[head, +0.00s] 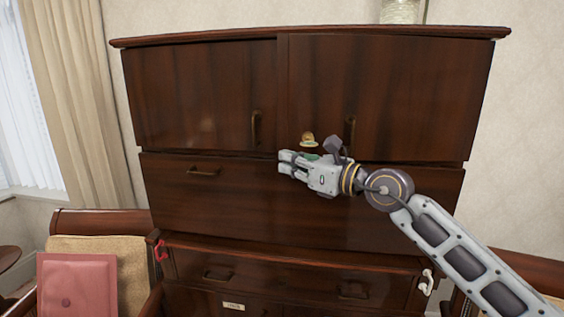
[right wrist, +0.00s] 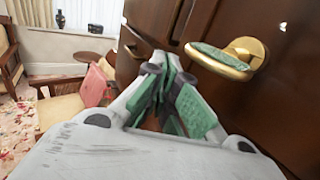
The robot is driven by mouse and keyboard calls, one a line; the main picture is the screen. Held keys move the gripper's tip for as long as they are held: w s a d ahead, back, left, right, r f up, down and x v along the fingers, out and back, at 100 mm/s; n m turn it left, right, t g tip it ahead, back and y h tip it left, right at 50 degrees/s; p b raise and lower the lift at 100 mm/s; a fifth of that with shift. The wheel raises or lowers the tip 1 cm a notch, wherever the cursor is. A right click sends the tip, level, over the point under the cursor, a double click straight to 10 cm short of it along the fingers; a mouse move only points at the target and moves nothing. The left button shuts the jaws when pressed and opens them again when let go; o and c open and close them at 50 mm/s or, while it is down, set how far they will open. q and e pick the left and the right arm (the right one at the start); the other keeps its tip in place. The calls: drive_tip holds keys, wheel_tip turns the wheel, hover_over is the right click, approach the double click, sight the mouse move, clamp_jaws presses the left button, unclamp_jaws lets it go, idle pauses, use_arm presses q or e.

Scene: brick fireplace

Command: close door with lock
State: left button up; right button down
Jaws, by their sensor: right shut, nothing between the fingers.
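A dark wooden cabinet (head: 215,80) fills the middle of the head view. Its left upper door (head: 200,90) and right upper door (head: 400,90) each have a slim vertical handle; a dark seam runs between them, and I cannot tell whether either stands slightly ajar. A brass lever lock (head: 307,140) shows just above my right gripper (head: 286,162). In the right wrist view the brass lever (right wrist: 225,65) is right of the fingertips, apparently close; contact is unclear. My right gripper (right wrist: 165,65) is shut and empty, with green finger pads. My left gripper is out of view.
Drawers (head: 220,195) lie below the doors. A red hook-like piece (head: 160,251) and a white one (head: 427,282) are at the lower sides. A pale jar (head: 401,11) stands on top.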

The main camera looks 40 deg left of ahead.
drive_tip(key=d, duration=0.8)
drive_tip(key=shift+s+d, duration=0.2)
drive_tip(key=shift+d, duration=0.05)
